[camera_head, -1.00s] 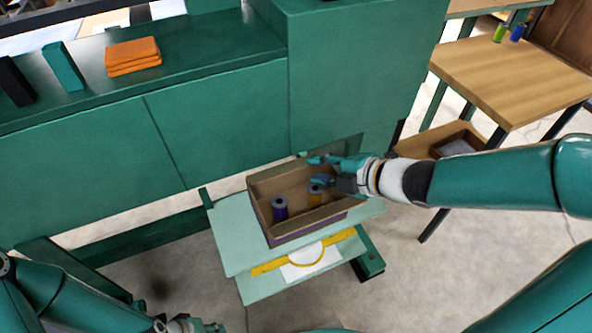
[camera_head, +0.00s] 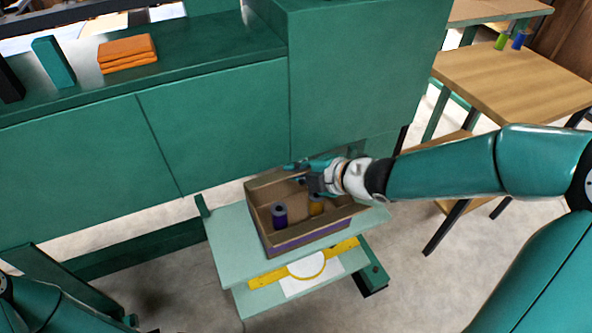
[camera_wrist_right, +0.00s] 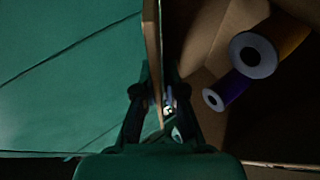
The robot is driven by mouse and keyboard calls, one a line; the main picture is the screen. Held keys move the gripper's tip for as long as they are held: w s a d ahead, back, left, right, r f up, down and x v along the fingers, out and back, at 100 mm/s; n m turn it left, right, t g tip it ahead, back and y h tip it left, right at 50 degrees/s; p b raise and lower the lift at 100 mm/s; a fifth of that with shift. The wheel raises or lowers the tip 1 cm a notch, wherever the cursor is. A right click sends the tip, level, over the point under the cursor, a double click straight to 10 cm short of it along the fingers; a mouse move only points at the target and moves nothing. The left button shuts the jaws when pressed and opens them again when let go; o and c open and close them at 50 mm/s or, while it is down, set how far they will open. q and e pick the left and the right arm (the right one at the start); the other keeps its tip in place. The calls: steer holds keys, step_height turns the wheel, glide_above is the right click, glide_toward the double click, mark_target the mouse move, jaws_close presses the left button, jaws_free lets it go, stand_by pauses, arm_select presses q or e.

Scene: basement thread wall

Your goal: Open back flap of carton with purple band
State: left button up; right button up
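The carton (camera_head: 262,231) stands open on the pale green stand, with a purple band (camera_head: 310,237) showing on its front. A purple spool (camera_head: 279,216) and an orange-yellow spool (camera_head: 316,206) are inside; both show in the right wrist view as a purple spool (camera_wrist_right: 232,89) and an orange one (camera_wrist_right: 283,38). My right gripper (camera_head: 300,173) is at the carton's back side. In the right wrist view its open fingers straddle a cardboard panel (camera_wrist_right: 152,45) seen edge-on; contact is unclear. My left arm shows at lower left; its gripper is out of view.
A green cabinet (camera_head: 215,140) stands close behind the carton. The pale green stand (camera_head: 232,240) has a yellow curved piece (camera_head: 312,268) and a white sheet on its lower part. A wooden table (camera_head: 510,85) is at right. Floor is open at front.

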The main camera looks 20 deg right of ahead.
steer(key=shift+p, duration=0.35)
jaws_close()
steer(key=shift+r+p, duration=0.15)
steer(key=shift+p, duration=0.3)
steer(key=g+p, duration=0.2)
steer(key=p, duration=0.8)
steer(key=w+r+m+g+p, duration=0.1)
steer(key=g+p, duration=0.1)
steer(key=p, duration=0.9)
steer(key=g+p, duration=0.2)
steer(key=p, duration=0.9)
steer(key=shift+w+r+m+h, duration=0.3)
steer(key=shift+w+r+h, duration=0.05)
steer(key=shift+w+h, duration=0.05)
steer(key=shift+w+f+g+p, duration=0.1)
steer(key=shift+f+g+p, duration=0.2)
steer(key=shift+p, duration=0.75)
steer(key=o, duration=0.5)
jaws_free()
steer(key=shift+o, duration=0.2)
steer(key=shift+r, duration=0.15)
